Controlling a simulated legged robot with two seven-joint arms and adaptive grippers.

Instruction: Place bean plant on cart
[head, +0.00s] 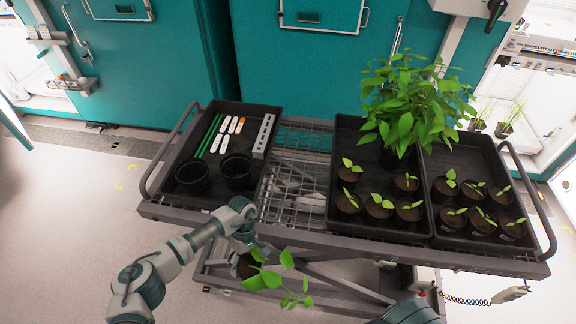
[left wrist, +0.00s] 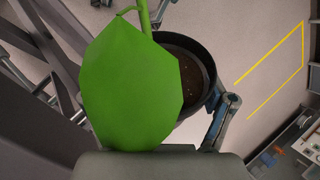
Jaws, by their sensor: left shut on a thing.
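The bean plant (head: 270,277), broad green leaves in a dark round pot, hangs tilted at the front edge of the cart (head: 330,241), outside its rim and below the top. My left gripper (head: 247,243) is shut on its pot. In the left wrist view, a large leaf (left wrist: 130,85) covers much of the pot (left wrist: 208,68), whose dark soil shows beside a gripper finger. The cart's wire-mesh top is bare between the trays. My right gripper is out of view.
A left tray (head: 213,200) holds two empty pots, labels, green sticks and a grey rack. The middle tray (head: 345,130) holds a bushy plant (head: 410,105) and several seedlings. A right tray (head: 480,150) holds more seedlings. Teal chambers (head: 300,60) stand behind.

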